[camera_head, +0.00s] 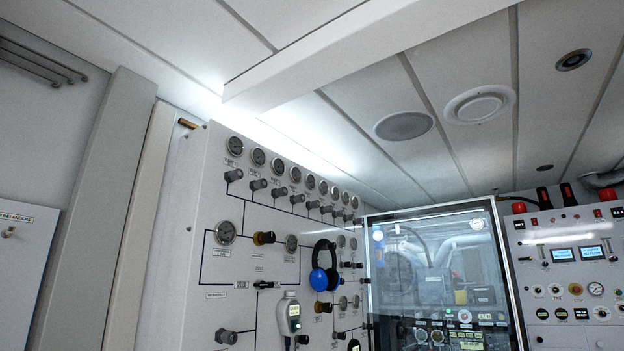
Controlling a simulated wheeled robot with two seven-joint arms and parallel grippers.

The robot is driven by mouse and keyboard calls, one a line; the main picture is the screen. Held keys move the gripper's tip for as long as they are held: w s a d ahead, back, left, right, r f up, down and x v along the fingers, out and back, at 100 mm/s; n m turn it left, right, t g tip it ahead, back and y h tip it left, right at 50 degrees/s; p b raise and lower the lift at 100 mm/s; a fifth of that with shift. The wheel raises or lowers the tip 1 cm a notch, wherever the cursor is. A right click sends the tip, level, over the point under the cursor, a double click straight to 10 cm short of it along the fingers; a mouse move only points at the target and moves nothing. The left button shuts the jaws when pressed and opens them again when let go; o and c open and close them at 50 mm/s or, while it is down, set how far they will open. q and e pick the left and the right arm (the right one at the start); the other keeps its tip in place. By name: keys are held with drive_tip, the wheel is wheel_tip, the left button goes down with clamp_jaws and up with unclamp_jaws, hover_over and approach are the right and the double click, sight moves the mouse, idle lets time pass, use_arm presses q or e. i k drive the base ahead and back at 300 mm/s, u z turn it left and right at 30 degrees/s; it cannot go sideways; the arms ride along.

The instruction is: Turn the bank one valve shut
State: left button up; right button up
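A tall white fill panel (208,270) stands left of centre and recedes to the right. A row of round gauges (235,146) runs along its top, with a row of dark grey valve knobs (233,175) below. Small labels sit under the gauges, too small to read surely, so I cannot tell for certain which knob is the bank one valve. Lower down are another gauge (225,233), a black-and-brass knob (264,238), a black lever (267,285) and a grey knob (226,336). Whether any valve is open or shut does not show. Neither gripper is in view.
Blue headphones (325,270) and a grey handheld device (289,315) hang on the panel. A glass-fronted cabinet (440,265) stands right of it. A control console (570,260) with screens is at far right. A ceiling beam (330,50) crosses above.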

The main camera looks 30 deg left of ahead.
sight(237, 174)
drive_tip(key=z, duration=0.1)
drive_tip(key=i, duration=2.8)
drive_tip(key=u, duration=2.15)
